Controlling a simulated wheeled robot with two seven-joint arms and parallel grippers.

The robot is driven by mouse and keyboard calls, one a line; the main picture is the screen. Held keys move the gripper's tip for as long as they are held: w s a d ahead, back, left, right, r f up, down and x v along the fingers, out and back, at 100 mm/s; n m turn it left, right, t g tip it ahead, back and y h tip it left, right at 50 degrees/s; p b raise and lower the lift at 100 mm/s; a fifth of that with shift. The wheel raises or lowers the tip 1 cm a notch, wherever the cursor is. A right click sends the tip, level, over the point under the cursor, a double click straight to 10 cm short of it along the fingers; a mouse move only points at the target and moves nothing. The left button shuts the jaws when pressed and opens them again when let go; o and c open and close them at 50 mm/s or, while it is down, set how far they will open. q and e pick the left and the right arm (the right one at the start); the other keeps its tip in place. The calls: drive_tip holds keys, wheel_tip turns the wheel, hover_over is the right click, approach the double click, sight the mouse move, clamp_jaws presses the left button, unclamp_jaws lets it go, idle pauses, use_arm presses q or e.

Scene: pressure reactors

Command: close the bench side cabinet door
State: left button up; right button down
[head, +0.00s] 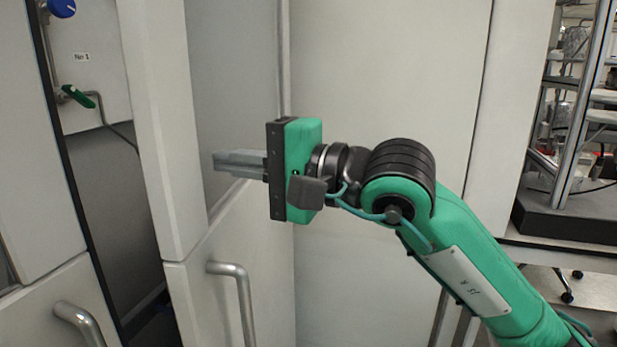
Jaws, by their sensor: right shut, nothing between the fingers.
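A pale door (155,110) with a grey pane (230,60) in its upper part stands at an angle in the head view, left of centre. A lower pale panel (225,235) with a curved metal handle (240,285) is below the pane. I cannot tell for certain which panel is the bench side cabinet door. My right gripper (220,163) is shut and empty, its fingers pointing left in front of the pane. Whether they touch it is unclear. My left gripper is not in view.
A dark gap (115,215) at left shows a wall with a blue knob (62,8) and a green valve handle (78,96). Another handled panel (45,300) stands at lower left. A broad white panel (390,70) fills the middle; a metal frame (585,100) stands at right.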

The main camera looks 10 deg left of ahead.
use_arm(q)
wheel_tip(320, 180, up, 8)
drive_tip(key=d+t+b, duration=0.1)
drive_tip(key=b, duration=0.2)
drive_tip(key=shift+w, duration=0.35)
use_arm(e)
drive_tip(key=a+m+t, duration=0.1)
drive_tip(key=a+t, duration=0.1)
drive_tip(key=a, duration=0.8)
drive_tip(key=shift+a+r+m+t, duration=0.2)
drive_tip(key=shift+r+m+t, duration=0.1)
drive_tip(key=shift+r, duration=0.05)
drive_tip(key=shift+s, duration=0.1)
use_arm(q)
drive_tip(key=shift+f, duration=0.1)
